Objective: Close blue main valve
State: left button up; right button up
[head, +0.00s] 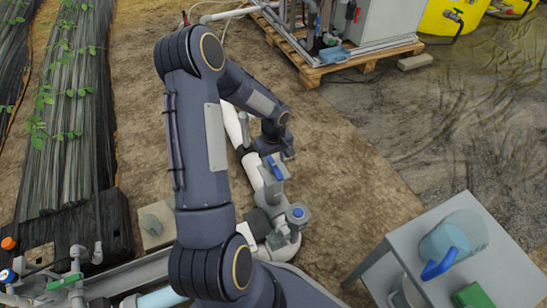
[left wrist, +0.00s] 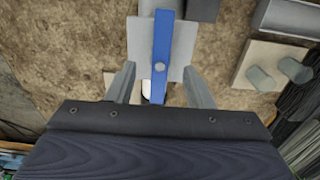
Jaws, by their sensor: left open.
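The blue main valve has a blue lever handle (head: 275,167) on a white pipe (head: 251,168) near the ground, in the middle of the head view. My left gripper (head: 283,153) is just above and beside this handle. In the left wrist view the long blue handle (left wrist: 161,40) runs up the picture in front of a grey plate-like part. The two grey fingers of my left gripper (left wrist: 159,78) are open, one on each side of the handle's near end, with gaps on both sides. My right gripper is not in view.
A grey fitting with a blue-topped cap (head: 298,212) is on the pipe below the handle. A pallet skid (head: 330,65) is behind. Bare soil lies between.

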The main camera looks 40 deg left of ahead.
aim_at(274, 165)
pick_arm(q)
jog(key=shift+f, duration=0.1)
jog(key=shift+f+b, duration=2)
jog(key=shift+f, duration=0.2)
